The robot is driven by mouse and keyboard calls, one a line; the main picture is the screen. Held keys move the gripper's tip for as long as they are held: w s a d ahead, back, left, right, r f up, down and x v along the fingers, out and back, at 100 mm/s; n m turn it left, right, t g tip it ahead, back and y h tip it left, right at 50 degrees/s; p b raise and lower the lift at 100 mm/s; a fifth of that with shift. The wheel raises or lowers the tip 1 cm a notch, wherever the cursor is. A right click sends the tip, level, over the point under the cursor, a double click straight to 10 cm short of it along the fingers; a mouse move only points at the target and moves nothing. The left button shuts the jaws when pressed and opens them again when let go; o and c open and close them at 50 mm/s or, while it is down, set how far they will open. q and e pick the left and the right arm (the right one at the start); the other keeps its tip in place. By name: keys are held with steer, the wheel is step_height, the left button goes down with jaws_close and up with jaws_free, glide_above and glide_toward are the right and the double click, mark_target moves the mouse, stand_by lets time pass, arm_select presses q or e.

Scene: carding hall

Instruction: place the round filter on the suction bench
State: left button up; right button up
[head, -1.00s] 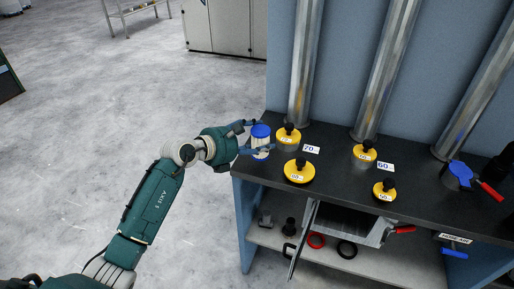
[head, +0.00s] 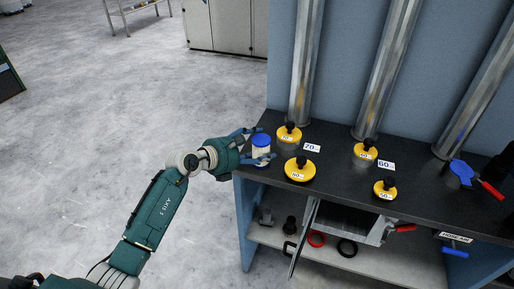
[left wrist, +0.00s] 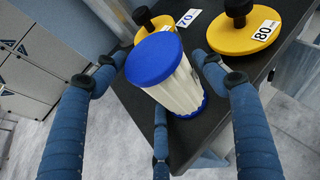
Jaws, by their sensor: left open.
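The round filter (head: 261,149) is a white pleated cylinder with blue end caps. It stands upright at the left end of the dark suction bench (head: 335,165), close to the edge. My left gripper (head: 263,145) has its blue fingers spread around the filter. In the left wrist view the filter (left wrist: 172,82) sits between the open fingers (left wrist: 168,78), with gaps visible on both sides. A third finger shows below it. The filter's foot is partly hidden in the head view. My right gripper is not clearly in view.
Yellow discs with black knobs, such as the one marked 80 (head: 300,170), stand right of the filter beside number cards (head: 311,148). Metal pipes (head: 306,65) rise behind. A blue gate with a red handle (head: 492,190) is at right. A lower shelf (head: 380,262) holds rings.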

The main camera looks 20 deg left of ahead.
arm_select(q)
steer(key=shift+r, duration=0.2)
steer(key=shift+s+a, duration=0.2)
steer(key=shift+s, duration=0.1)
steer(key=b+v, duration=0.1)
steer(key=v, duration=1)
steer(key=shift+s+r+b, duration=0.15)
steer(key=shift+b, duration=0.15)
